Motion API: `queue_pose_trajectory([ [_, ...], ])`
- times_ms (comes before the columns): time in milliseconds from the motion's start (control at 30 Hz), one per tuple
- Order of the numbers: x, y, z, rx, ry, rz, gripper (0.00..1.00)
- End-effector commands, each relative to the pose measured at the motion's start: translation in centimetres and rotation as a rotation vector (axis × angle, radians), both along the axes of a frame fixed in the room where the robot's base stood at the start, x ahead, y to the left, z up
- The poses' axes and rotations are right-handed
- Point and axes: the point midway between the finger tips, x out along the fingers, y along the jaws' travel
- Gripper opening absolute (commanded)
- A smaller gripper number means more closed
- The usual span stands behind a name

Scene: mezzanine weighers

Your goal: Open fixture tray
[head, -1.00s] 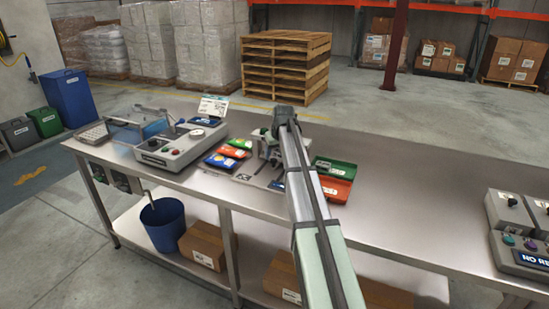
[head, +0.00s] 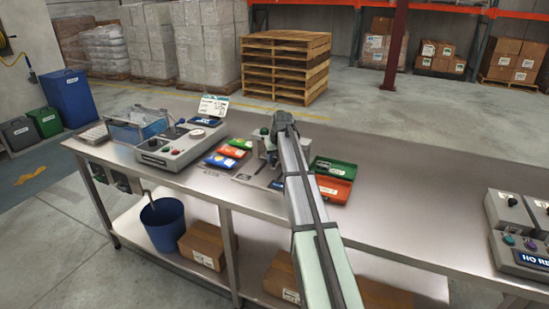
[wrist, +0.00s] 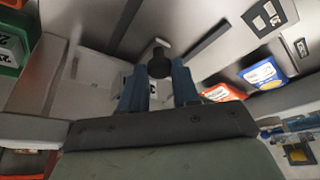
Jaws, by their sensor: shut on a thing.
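My gripper (wrist: 160,86) shows in the wrist view, its two blue fingers on either side of a dark round knob (wrist: 158,61). It is shut on the knob. A pale grey fixture tray (wrist: 84,66) with raised walls lies beyond and left of the fingers; I cannot tell how far it is open. In the head view the fixture (head: 259,147) stands on the bench, partly hidden behind my arm. My fingers and the knob cannot be made out there.
Orange, blue and green packets (head: 221,161) lie left of the fixture. A green bin (head: 333,167) and an orange bin (head: 333,189) stand right of it. A weigher (head: 178,147) is farther left and a control box (head: 519,257) far right. The bench (head: 420,200) between is clear.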

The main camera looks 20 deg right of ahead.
Motion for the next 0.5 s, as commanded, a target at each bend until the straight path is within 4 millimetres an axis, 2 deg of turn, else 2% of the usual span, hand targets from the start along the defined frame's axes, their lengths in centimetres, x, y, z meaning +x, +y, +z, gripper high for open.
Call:
queue_pose_trajectory([
  [33, 0.00, 0.00, 0.01, 0.000, 0.000, 0.000, 0.20],
  [233, 0.00, 0.01, 0.01, 0.000, 0.000, 0.000, 0.01],
  [500, 0.00, 0.01, 0.01, 0.000, 0.000, 0.000, 0.00],
])
